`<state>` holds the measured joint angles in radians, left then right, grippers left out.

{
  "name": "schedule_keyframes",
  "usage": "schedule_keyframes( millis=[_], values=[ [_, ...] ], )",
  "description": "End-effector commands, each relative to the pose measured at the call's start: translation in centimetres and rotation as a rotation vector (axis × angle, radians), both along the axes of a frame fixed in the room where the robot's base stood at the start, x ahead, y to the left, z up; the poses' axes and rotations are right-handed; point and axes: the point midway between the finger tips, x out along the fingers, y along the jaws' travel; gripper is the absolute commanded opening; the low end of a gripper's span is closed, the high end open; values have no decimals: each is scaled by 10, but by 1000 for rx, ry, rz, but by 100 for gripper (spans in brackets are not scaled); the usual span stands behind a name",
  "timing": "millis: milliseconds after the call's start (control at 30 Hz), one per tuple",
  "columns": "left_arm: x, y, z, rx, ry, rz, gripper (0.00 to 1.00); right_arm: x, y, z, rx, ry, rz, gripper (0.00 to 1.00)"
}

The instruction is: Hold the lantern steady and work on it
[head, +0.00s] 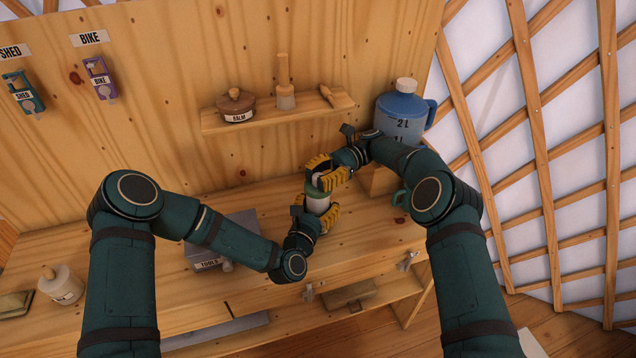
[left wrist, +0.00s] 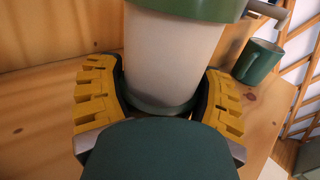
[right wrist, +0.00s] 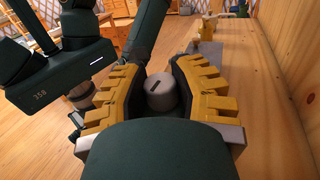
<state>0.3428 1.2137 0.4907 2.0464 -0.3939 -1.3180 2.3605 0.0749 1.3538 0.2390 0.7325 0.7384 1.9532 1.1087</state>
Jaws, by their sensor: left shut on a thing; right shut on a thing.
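The lantern (head: 317,203) stands on the wooden bench, upright, with a frosted pale body and green top and base. The left wrist view shows its pale body (left wrist: 170,60) close up. My left gripper (head: 323,216) is shut around its lower body, one yellow finger pad on each side. The fingers hide part of the lantern in the head view.
A blue jug (head: 400,112) stands close to my right wrist. A green mug (left wrist: 258,62) stands right of the lantern. A shelf (head: 275,117) behind holds a balm pot (head: 236,106) and a brush (head: 284,88). A grey tools box (head: 232,228) lies by my left forearm.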

Motion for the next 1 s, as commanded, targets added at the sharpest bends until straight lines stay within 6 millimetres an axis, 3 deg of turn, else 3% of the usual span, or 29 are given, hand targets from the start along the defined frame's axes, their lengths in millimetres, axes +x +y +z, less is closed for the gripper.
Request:
schedule_keyframes(
  millis=[267, 300, 367, 567, 667, 1000],
  values=[
    [0, 1, -1, 2, 2, 1, 37, 0, -1, 0, -2, -1, 14, 2],
    [0, 1, -1, 2, 2, 1, 37, 0, -1, 0, -2, -1, 14, 40],
    [0, 1, -1, 2, 2, 1, 36, 0, -1, 0, -2, -1, 14, 60],
    [0, 0, -1, 2, 2, 0, 36, 0, 0, 0, -1, -1, 15, 60],
    [0, 0, -1, 2, 2, 0, 36, 0, 0, 0, -1, -1, 15, 86],
    [0, 0, -1, 1, 3, -1, 36, 0, 0, 0, -1, -1, 15, 86]
  ],
)
